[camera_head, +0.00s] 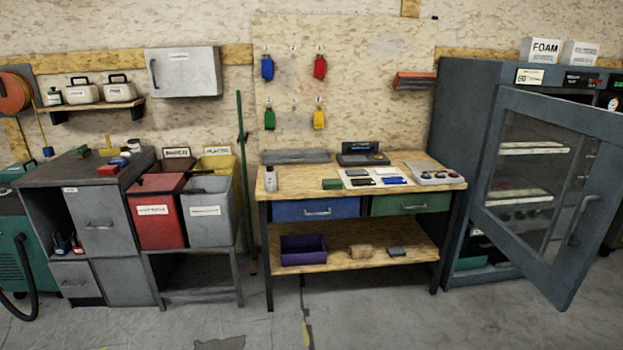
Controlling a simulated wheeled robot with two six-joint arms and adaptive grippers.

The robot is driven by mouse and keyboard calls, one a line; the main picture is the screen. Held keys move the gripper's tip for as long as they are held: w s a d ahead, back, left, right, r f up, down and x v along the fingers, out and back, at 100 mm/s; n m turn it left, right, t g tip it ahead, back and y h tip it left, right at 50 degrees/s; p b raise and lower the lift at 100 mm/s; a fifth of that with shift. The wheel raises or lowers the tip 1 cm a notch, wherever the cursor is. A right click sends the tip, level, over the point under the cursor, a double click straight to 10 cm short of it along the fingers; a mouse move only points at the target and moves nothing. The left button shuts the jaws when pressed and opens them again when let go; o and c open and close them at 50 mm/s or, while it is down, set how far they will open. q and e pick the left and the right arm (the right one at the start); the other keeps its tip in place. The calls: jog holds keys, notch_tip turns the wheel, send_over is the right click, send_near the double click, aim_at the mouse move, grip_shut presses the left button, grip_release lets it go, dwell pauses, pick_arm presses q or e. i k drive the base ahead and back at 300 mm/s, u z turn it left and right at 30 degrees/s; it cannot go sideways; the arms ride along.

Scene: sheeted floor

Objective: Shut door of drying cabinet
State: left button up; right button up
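The drying cabinet (465,130) is a dark blue-grey metal cabinet at the right of the head view. Its door (566,262) has a glass pane in a grey frame and stands open, swung out toward me. A vertical handle (583,218) sits near the right edge of the door. Shelves (535,148) show through the glass. Part of the cabinet's right side is hidden behind the door. Neither of my grippers shows in this view.
A wooden workbench (300,174) with a blue drawer (315,209) and a green drawer (411,203) stands left of the cabinet. Red (160,215) and grey (209,212) bins stand further left. Boxes labelled FOAM (541,50) sit on top. The concrete floor (400,320) in front is clear.

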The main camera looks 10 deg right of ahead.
aim_at(602, 196)
jog(key=z, duration=1.4)
jog(key=i, duration=0.6)
jog(key=z, duration=0.25)
